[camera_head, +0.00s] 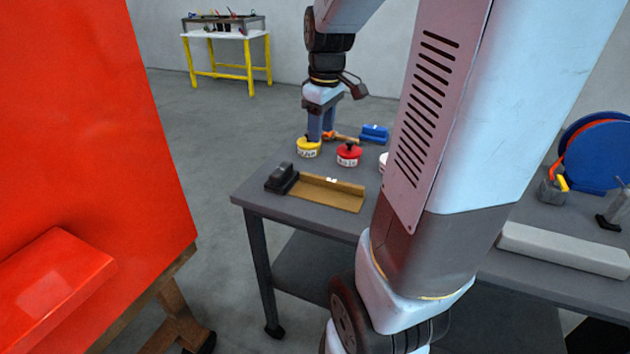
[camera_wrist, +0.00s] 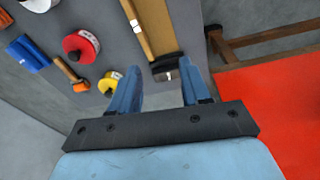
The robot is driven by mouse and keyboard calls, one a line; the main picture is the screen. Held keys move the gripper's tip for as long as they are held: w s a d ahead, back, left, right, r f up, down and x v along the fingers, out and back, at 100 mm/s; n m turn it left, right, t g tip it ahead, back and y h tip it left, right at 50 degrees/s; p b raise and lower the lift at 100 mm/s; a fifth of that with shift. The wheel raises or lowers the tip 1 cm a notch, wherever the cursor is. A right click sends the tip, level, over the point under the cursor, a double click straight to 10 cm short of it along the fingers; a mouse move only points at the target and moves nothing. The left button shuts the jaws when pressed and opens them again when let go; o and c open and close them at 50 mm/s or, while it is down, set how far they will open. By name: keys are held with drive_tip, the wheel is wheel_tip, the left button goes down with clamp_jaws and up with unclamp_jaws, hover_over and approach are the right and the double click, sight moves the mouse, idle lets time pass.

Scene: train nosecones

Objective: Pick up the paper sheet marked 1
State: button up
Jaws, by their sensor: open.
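A brown sheet (camera_head: 330,195) lies on the grey table near its front left edge, with a small white tag on the raised strip along its far side. I cannot read a number on it. In the wrist view the brown sheet (camera_wrist: 172,22) is at the top centre, beside a tan strip (camera_wrist: 140,28) bearing a white tag. A black block (camera_head: 281,178) sits at the sheet's left end. My gripper (camera_head: 321,136) is open and empty, above the table behind the sheet, near the yellow tin. In the wrist view my gripper (camera_wrist: 160,75) points down, its fingers apart.
A yellow tin (camera_head: 308,147), a red tin (camera_head: 348,154), an orange-headed tool (camera_head: 343,138) and a blue tool (camera_head: 375,134) stand around my gripper. A red panel (camera_head: 90,120) is on the left. My arm hides the table's middle. A light bar (camera_head: 565,248) lies right.

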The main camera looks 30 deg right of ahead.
drive_tip(key=w+d+f+n+g, duration=0.1)
drive_tip(key=w+d+f+n, duration=0.15)
drive_tip(key=d+f, duration=0.25)
hover_over(331, 180)
drive_tip(key=shift+m, duration=0.35)
wheel_tip(331, 180, down, 8)
drive_tip(key=shift+a+f, duration=0.15)
drive_tip(key=shift+f, duration=0.05)
drive_tip(key=shift+d+f, duration=0.15)
drive_tip(key=shift+f, duration=1.15)
drive_tip(key=shift+d+f, duration=0.1)
drive_tip(key=shift+f, duration=1.15)
clamp_jaws()
